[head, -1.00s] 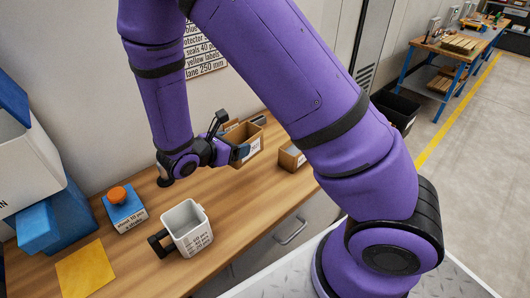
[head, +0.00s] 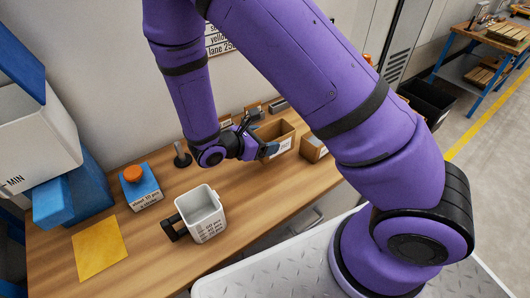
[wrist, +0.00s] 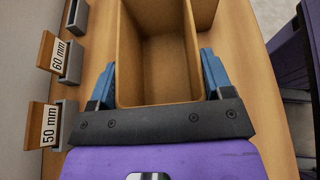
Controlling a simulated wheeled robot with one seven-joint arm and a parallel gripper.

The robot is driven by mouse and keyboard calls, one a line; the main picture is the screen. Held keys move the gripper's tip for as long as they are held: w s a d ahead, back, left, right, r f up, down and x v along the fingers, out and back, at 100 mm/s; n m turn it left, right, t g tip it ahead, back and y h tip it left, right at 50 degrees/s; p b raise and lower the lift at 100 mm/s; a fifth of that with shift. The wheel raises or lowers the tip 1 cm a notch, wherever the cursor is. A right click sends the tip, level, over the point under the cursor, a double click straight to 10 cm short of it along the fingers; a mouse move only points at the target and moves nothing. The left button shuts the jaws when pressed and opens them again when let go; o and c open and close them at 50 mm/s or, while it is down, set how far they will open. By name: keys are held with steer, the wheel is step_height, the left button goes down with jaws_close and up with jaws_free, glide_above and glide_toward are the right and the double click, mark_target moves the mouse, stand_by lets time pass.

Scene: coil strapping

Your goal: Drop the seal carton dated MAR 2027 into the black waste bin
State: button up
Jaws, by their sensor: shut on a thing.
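My gripper (head: 261,140) is shut on an open-topped brown cardboard carton (head: 286,138) at the back of the wooden bench. In the wrist view its blue fingers (wrist: 158,82) press on two opposite sides of the carton (wrist: 165,60), which looks empty inside. A white label shows on the carton's front, but its date is too small to read. A second brown carton (head: 314,149) stands just to the right, partly hidden by my arm. The black waste bin (head: 428,98) stands on the floor beyond the bench's right end, partly hidden by my arm.
A grey mug-like container (head: 207,213), a blue box with an orange knob (head: 140,188) and a yellow sheet (head: 100,248) are on the bench. Small holders with 50 mm (wrist: 50,125) and 60 mm (wrist: 59,55) tags line the wall side. A workbench (head: 487,50) stands far right.

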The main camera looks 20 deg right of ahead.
steer(key=shift+f, duration=2.35)
steer(key=shift+f, duration=0.15)
steer(key=o, duration=1.7)
steer(key=v, duration=1.1)
steer(key=s+d+r+m+g+y, duration=0.2)
steer(key=d+r+m+y, duration=0.3)
steer(key=r, duration=0.6)
steer(key=s+d+r+m+g+y, duration=0.2)
steer(key=d+r+m, duration=0.4)
steer(key=r, duration=0.5)
steer(key=s+d+r+m+t+y, duration=0.3)
steer(key=s+r+m, duration=0.1)
steer(key=s+r, duration=0.2)
steer(key=s+d+r+m+t+y, duration=0.2)
steer(key=s+r+m+t+y, duration=0.1)
steer(key=s+r+m, duration=0.2)
step_height(320, 180, up, 2)
steer(key=shift+s+d+r+t, duration=0.1)
steer(key=shift+s+d+t, duration=0.3)
steer(key=shift+s, duration=0.65)
